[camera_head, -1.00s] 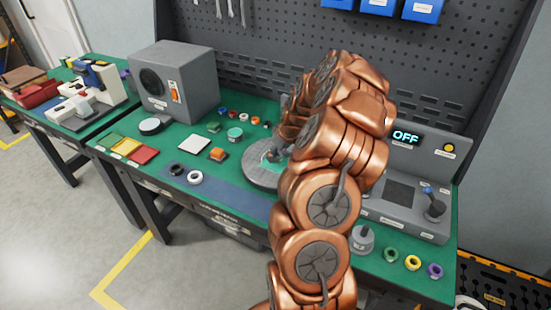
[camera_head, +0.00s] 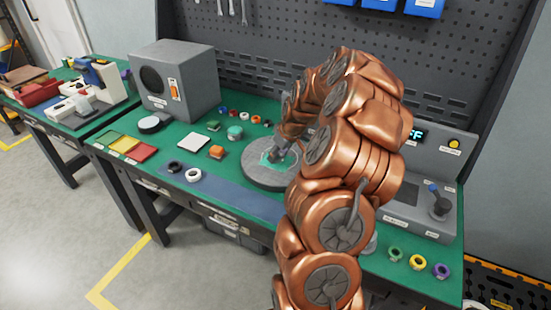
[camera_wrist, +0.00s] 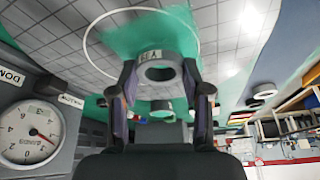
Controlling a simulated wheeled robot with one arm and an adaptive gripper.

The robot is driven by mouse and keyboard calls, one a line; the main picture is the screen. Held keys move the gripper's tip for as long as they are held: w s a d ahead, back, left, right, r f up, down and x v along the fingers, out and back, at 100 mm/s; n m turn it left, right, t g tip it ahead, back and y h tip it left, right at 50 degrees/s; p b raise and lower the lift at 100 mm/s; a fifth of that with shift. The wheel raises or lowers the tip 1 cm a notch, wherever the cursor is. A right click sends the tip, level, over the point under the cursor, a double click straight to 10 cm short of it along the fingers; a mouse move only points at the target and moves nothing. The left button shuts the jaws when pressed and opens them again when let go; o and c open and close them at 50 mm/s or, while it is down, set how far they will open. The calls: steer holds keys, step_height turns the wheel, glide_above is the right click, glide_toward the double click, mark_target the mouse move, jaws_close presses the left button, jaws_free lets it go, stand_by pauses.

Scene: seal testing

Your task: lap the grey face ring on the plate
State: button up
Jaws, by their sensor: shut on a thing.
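The grey face ring (camera_wrist: 165,61) shows between the fingertips of my gripper (camera_wrist: 160,84) in the wrist view. My gripper is shut on it, and a small label sits on the ring. The round grey lapping plate (camera_head: 257,177) lies on the green bench, with a green patch on its top. In the head view my gripper (camera_head: 280,148) points down at this plate. The ring is hard to make out there, and I cannot tell whether it touches the plate. My copper arm covers the plate's right edge.
A grey control box (camera_head: 432,165) with a display and joystick stands right of my arm. Green, yellow and purple rings (camera_head: 418,262) lie at the front right. A grey speaker-like box (camera_head: 180,82) stands back left. A dial gauge (camera_wrist: 30,134) shows in the wrist view.

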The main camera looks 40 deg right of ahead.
step_height(320, 180, up, 8)
steer(key=shift+f, duration=0.15)
stand_by(0.3)
steer(key=shift+f, duration=0.2)
steer(key=shift+f+b, duration=2.25)
steer(key=shift+f, duration=0.7)
steer(key=shift+f, duration=0.1)
steer(key=shift+f+b, duration=0.5)
steer(key=shift+f, duration=0.35)
steer(key=o, duration=1)
steer(key=shift+o, duration=0.2)
steer(key=shift+r+b, duration=0.1)
steer(key=shift+b, duration=0.2)
